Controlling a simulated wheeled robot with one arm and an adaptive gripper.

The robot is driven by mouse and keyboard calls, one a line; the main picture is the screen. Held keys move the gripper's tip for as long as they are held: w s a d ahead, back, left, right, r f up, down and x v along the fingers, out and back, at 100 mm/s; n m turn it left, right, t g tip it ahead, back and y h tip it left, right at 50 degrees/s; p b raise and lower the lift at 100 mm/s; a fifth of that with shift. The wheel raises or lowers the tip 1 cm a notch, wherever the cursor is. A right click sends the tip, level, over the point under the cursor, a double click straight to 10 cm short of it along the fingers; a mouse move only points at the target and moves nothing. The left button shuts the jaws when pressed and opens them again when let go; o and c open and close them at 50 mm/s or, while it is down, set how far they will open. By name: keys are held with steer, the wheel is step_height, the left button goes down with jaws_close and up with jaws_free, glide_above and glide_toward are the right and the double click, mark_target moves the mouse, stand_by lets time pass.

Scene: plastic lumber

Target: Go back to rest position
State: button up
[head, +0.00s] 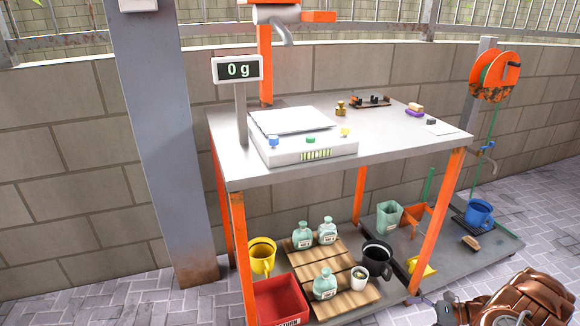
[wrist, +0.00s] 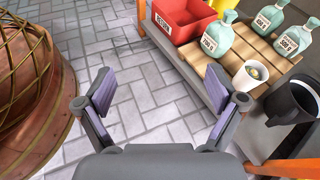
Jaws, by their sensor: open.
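My gripper (wrist: 160,98) is open and empty in the wrist view, with its two purple-padded fingers spread over the grey paving. It is apart from the low shelf on the right and from a large copper vessel (wrist: 25,85) on the left. In the head view, part of my gripper (head: 440,308) shows at the bottom right, in front of the table's lower shelf; its fingers are too small there to make out clearly.
A steel table (head: 375,140) on orange legs bears a scale (head: 300,140) reading 0 g. Below are a red bin (head: 280,300), bottles (head: 325,284), a white cup (head: 360,278) and a black mug (head: 377,256). A grey post (head: 165,130) stands left. Paving (head: 110,305) is free at the lower left.

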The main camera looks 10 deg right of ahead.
steer(key=w+a+r+n+g+p, duration=0.1)
steer(key=a+r+n+p, duration=0.1)
steer(key=a+r, duration=0.35)
steer(key=a+r+n+g+p, duration=0.2)
steer(key=r, duration=0.7)
steer(key=w+a+r+n+g+p, duration=0.1)
steer(key=a+r+n+p, duration=0.2)
steer(key=r, duration=0.4)
steer(key=s+a+r+n+g+h+p, duration=0.2)
steer(key=s+a+r+p, duration=0.1)
steer(key=a+r, duration=0.4)
steer(key=s+a+r+n+g+h+p, duration=0.2)
steer(key=s+a+r+p, duration=0.15)
steer(key=r, duration=0.55)
steer(key=s+a+r+n+h+p, duration=0.2)
steer(key=s+a+r+n+p, duration=0.1)
steer(key=s+r, duration=0.3)
steer(key=s+a+r+n+h+p, duration=0.2)
steer(key=s+a+r+p, duration=0.25)
steer(key=r, duration=0.35)
steer(key=s+d+r+n+h+p, duration=0.1)
steer(key=s+r+n+h+p, duration=0.1)
steer(key=s+r+p, duration=0.2)
steer(key=s+d+r+n+t+h+p, duration=0.1)
steer(key=s+r+n+h+p, duration=0.2)
steer(key=s+r, duration=0.3)
steer(key=shift+s+d+r+p, duration=0.25)
steer(key=shift+s+p, duration=0.3)
steer(key=shift+s, duration=1.75)
